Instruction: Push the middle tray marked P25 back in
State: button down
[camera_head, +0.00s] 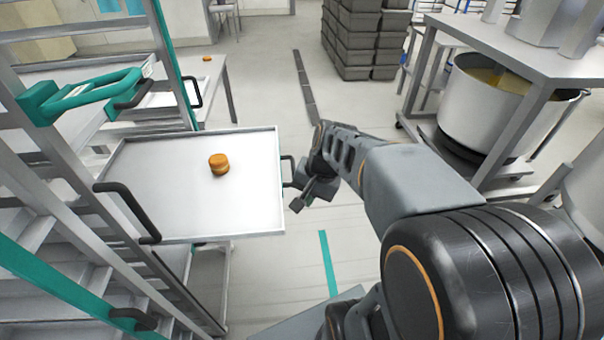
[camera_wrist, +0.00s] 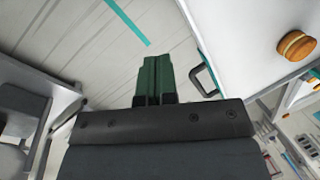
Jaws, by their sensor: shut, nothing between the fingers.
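A shallow metal tray (camera_head: 205,205) sticks out of the rack at the left, with a small brown filled round (camera_head: 219,164) on it. The tray has black handles at its left and right ends. In the wrist view the tray (camera_wrist: 225,30) is at the upper right, with its black handle (camera_wrist: 204,80) and the round (camera_wrist: 296,45). I cannot read a P25 mark on it. My gripper (camera_head: 298,202) is just right of the tray's right handle, apparently apart from it. In the wrist view its green fingers (camera_wrist: 155,78) are together with nothing between them.
The rack (camera_head: 70,180) has teal parts and several levels on the left. Another table with a tray stands behind it. A steel table (camera_head: 520,55) and a large pot (camera_head: 490,105) are at the right. Dark crates (camera_head: 365,40) stand at the back. The floor between is clear.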

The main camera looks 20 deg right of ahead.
jog(key=w+d+f+m+t+y+p, duration=0.1)
jog(key=w+d+f+m+y, duration=0.2)
jog(key=d+m, duration=0.5)
jog(key=w+d+f+m+t+y+p, duration=0.1)
jog(key=w+d+m+t+y, duration=0.1)
jog(key=w+d+m, duration=0.4)
jog(key=w+a+f+m+p, duration=0.1)
jog(key=w+a+f, duration=0.3)
jog(key=a+f, duration=0.2)
jog(key=shift+a+m, duration=0.3)
jog(key=shift+a, duration=0.85)
jog(key=shift+f, duration=0.1)
